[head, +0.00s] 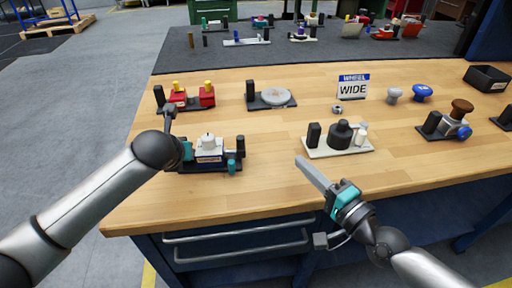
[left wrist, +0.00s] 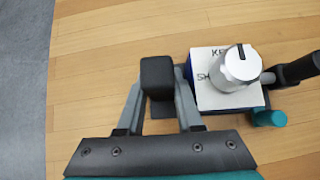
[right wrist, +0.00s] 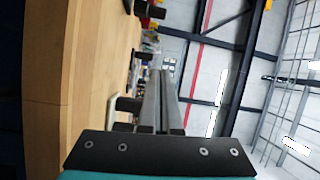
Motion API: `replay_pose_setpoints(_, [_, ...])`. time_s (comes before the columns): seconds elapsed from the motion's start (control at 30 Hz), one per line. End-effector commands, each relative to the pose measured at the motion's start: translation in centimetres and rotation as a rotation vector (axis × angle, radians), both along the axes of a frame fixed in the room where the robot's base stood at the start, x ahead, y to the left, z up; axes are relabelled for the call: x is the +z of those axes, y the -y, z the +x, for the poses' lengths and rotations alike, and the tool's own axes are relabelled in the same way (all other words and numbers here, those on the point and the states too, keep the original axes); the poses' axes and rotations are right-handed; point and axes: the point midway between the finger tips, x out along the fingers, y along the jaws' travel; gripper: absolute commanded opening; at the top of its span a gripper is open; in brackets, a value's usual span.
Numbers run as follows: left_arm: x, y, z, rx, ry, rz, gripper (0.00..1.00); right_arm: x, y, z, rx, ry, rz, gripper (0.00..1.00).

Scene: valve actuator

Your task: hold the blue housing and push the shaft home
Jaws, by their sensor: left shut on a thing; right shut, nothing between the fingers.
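The blue housing (head: 209,158) sits on a dark base on the bench's left side, with a white label plate and a silver shaft (head: 208,141) upright on top. In the left wrist view, the housing shows mostly its white plate (left wrist: 215,97), with the round silver shaft (left wrist: 240,65), slotted on top, over it. My left gripper (left wrist: 160,90) is shut on the black block (left wrist: 157,72) just left of the housing. My right gripper (head: 301,162) is shut and empty, over the bench front, well right of the housing; its fingers touch together in its wrist view (right wrist: 161,75).
A cream base with black parts (head: 341,138) stands just beyond my right fingers. Behind are a red unit (head: 190,100), a grey disc unit (head: 274,97) and a WIDE sign (head: 352,88). Bare wood lies between the housing and my right gripper.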

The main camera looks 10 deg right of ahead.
Motion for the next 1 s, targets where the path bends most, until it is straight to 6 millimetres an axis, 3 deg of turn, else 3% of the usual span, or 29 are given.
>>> replay_pose_setpoints(0.1, [-0.7,-0.2,-0.3,0.004,-0.015,0.006,0.0,-0.9,-0.9,-1.4,0.023,-0.058,0.073,0.0])
replay_pose_setpoints(0.27, [-0.7,-0.2,-0.3,0.004,-0.015,0.006,0.0,-1.1,-1.4,-1.2,0.027,-0.076,0.101,0.0])
replay_pose_setpoints(0.63, [-0.7,-0.2,-0.3,0.004,-0.015,0.006,0.0,-1.0,-3.4,3.1,0.026,-0.072,0.101,0.0])
replay_pose_setpoints(0.93, [-0.7,-0.2,-0.3,0.004,-0.015,0.006,0.0,-0.9,-5.5,7.6,0.027,-0.071,0.098,0.0])
replay_pose_setpoints(1.0, [-0.7,-0.2,-0.3,0.004,-0.015,0.006,0.0,-1.1,-6.3,7.7,0.029,-0.075,0.1,0.0])
